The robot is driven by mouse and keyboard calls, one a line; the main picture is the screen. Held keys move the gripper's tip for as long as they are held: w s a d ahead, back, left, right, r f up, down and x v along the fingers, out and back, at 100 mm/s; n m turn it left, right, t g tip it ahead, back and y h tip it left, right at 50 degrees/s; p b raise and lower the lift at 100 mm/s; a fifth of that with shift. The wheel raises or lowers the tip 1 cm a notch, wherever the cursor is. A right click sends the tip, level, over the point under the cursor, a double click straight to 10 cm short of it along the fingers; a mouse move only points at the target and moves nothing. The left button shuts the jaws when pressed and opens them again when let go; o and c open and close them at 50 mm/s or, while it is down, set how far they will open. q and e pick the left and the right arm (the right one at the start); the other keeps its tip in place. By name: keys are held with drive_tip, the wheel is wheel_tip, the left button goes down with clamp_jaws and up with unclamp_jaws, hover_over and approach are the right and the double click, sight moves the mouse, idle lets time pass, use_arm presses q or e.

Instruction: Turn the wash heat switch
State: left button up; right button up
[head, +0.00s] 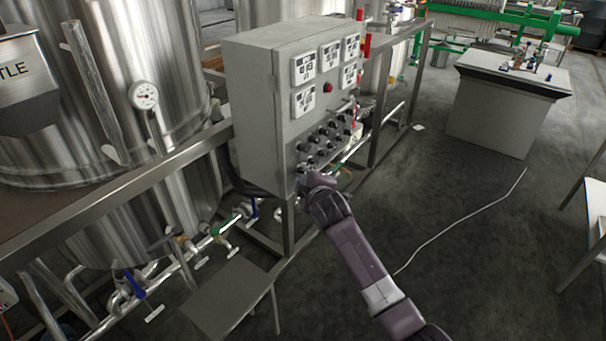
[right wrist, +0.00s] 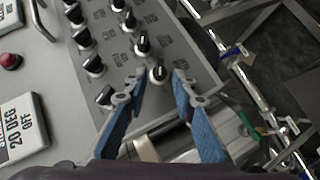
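The grey control box (head: 253,115) stands in the middle of the head view, with rows of black rotary knobs (head: 322,131) low on its front panel. My right gripper (head: 306,174) is at the panel's lower edge. In the right wrist view its two blue fingers (right wrist: 159,80) are apart, with one black knob (right wrist: 157,74) showing between the tips. I see gaps on both sides of that knob. The knob labels are too small to read, so I cannot tell which one is the wash heat switch. My left gripper is not in view.
Square displays (head: 304,68) and a red button (head: 328,87) sit above the knobs. Steel tanks (head: 150,60), a metal frame and pipes with valves (head: 220,228) stand around the box. The floor (head: 455,240) to the right is mostly clear, with a white cable across it.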

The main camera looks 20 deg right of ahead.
drive_tip(key=shift+w+f, duration=0.15)
drive_tip(key=shift+w, duration=0.4)
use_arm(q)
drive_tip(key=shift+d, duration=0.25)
use_arm(e)
drive_tip(key=shift+w+f, duration=0.1)
drive_tip(key=shift+w, duration=0.05)
clamp_jaws()
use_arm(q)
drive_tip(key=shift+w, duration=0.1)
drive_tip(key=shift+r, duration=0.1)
